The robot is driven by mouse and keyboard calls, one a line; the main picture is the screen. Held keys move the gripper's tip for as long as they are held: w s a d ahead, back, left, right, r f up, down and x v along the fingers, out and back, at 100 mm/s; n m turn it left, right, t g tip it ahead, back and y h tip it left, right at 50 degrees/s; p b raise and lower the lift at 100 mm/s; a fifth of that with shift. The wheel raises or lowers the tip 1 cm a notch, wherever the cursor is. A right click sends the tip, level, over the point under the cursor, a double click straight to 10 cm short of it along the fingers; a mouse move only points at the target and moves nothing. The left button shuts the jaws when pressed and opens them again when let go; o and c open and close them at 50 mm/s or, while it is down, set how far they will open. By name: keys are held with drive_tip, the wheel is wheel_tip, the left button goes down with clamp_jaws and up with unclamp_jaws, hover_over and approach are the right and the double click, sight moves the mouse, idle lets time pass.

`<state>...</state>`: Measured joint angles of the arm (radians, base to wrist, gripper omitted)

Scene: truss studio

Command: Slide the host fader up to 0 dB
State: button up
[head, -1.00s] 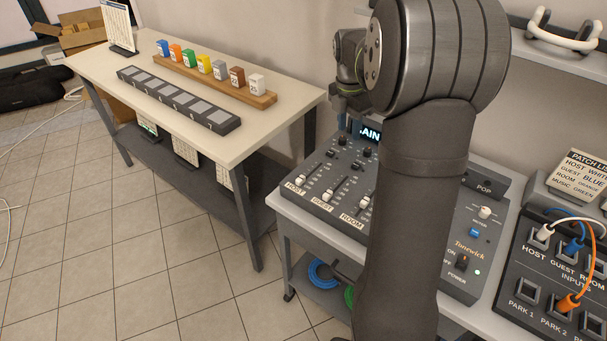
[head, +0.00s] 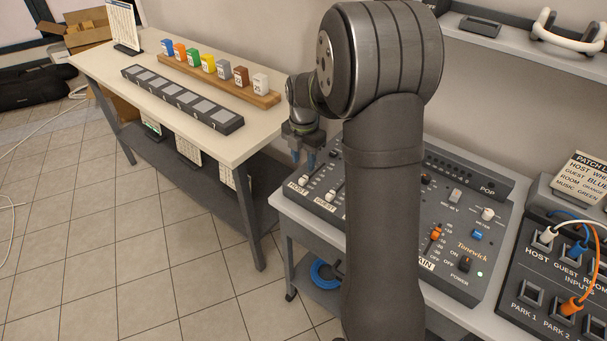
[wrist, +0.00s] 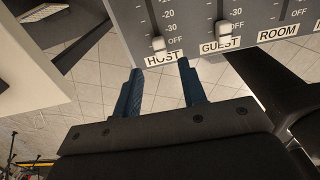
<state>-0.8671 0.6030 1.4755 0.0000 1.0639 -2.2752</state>
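The host fader's pale cap (head: 304,180) sits at the front of the mixer (head: 323,207), at the left end. In the wrist view the host fader cap (wrist: 158,43) is at the bottom of its slot, by the OFF mark and just above the HOST label (wrist: 163,56). My gripper (head: 303,161) is over the mixer's left front in the head view. In the wrist view my gripper (wrist: 160,68) has its two blue fingers apart with nothing between them. The fingertips lie just below the HOST label in the picture, apart from the cap.
The guest fader cap (wrist: 222,28) stands close right of the host one, also low. An orange main fader (head: 436,234) is farther right. The patch box (head: 540,290) with plugged cables is at the far right. A white table (head: 190,125) with colored blocks stands left.

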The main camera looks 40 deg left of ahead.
sight(303, 178)
wheel_tip(303, 178, down, 6)
drive_tip(key=shift+f, duration=0.2)
drive_tip(key=shift+c, duration=0.2)
clamp_jaws()
